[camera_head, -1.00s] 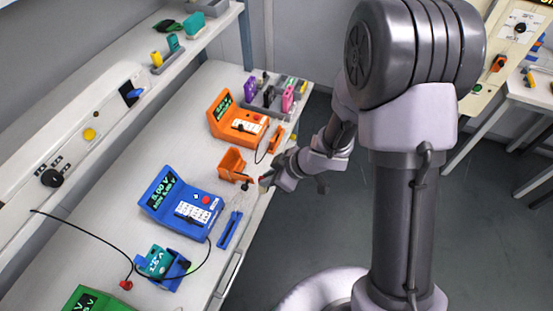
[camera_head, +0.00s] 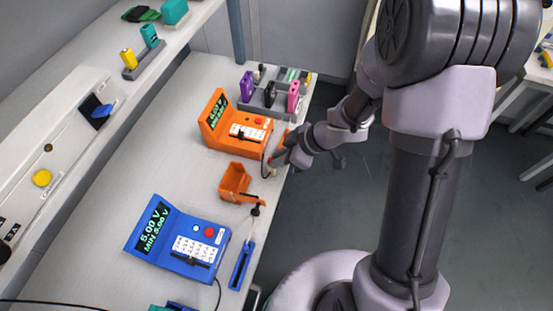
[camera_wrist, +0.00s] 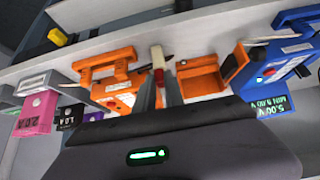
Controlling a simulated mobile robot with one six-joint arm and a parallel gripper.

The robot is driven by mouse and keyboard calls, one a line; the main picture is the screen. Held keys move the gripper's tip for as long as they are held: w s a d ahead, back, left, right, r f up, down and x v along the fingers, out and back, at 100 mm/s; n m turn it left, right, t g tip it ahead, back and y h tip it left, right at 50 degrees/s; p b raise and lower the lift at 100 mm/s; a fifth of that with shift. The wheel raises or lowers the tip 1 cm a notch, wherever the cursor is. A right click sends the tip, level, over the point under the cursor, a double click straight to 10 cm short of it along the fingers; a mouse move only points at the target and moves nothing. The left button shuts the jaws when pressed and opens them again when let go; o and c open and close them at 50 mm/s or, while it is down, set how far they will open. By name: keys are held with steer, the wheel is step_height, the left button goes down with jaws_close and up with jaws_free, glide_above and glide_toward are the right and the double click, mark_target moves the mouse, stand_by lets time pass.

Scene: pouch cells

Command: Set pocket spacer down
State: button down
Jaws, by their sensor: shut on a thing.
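My gripper (camera_wrist: 158,80) is shut on a small pale piece with a red part, which I take for the pocket spacer (camera_wrist: 157,58). The spacer stands up between the fingertips in the wrist view. In the head view my gripper (camera_head: 273,163) is at the bench's right edge, beside the orange meter (camera_head: 212,139) and beyond the empty-looking orange cradle (camera_head: 232,183). The cradle also shows right of the fingers in the wrist view (camera_wrist: 203,80). The spacer is too small to make out clearly in the head view. I cannot tell whether it touches the bench.
The blue meter (camera_head: 152,250) and a blue clip-like tool (camera_head: 242,264) are nearer on the bench (camera_head: 110,215). A grey rack (camera_head: 262,110) with purple, black and pink cells stands at the far end. Thin cables lie near the meters. Bare bench lies left of the cradle.

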steer(key=c, duration=1.9)
jaws_free()
steer(key=shift+s+f, duration=0.1)
steer(key=shift+f, duration=0.05)
steer(key=o, duration=0.5)
steer(key=shift+c, duration=0.2)
